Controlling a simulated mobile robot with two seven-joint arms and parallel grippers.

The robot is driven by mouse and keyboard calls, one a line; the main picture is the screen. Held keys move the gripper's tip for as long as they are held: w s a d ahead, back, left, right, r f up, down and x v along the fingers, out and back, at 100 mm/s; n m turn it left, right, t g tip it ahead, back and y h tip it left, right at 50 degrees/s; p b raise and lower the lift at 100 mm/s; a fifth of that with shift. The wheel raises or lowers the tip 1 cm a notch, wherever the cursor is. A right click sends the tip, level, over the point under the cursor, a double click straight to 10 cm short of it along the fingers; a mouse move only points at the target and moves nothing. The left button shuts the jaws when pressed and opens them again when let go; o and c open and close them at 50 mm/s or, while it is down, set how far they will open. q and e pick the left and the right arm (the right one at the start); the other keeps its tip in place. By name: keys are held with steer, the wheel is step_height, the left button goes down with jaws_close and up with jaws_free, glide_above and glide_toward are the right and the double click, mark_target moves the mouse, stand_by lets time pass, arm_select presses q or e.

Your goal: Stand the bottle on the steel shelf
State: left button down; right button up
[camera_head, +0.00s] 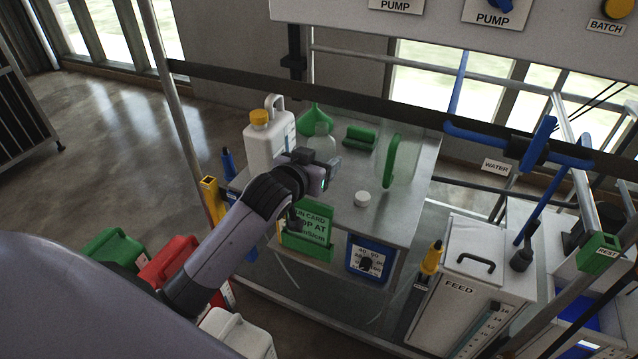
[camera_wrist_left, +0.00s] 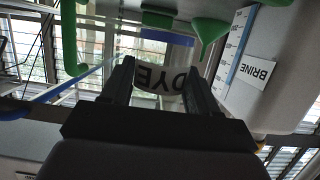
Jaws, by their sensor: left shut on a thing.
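The bottle (camera_head: 323,143) is small and clear, with a DYE label (camera_wrist_left: 160,79) that appears upside down in the wrist view. My left gripper (camera_head: 322,168) is shut on it, with one finger on each side of the label. The gripper hides the bottle's lower part in the head view, so I cannot tell whether its base touches the surface. The steel shelf (camera_head: 398,205) is the grey metal top beneath and to the right of the gripper. My right gripper is in neither view.
A white jug with a yellow cap (camera_head: 265,145) stands left of the bottle. A white cap (camera_head: 362,198) lies on bare steel.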

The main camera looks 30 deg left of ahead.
arm_select(q)
steer(key=shift+f+b, duration=0.3)
steer(key=shift+f, duration=2.5)
steer(key=shift+f, duration=0.1)
steer(key=shift+c, duration=1.3)
jaws_free()
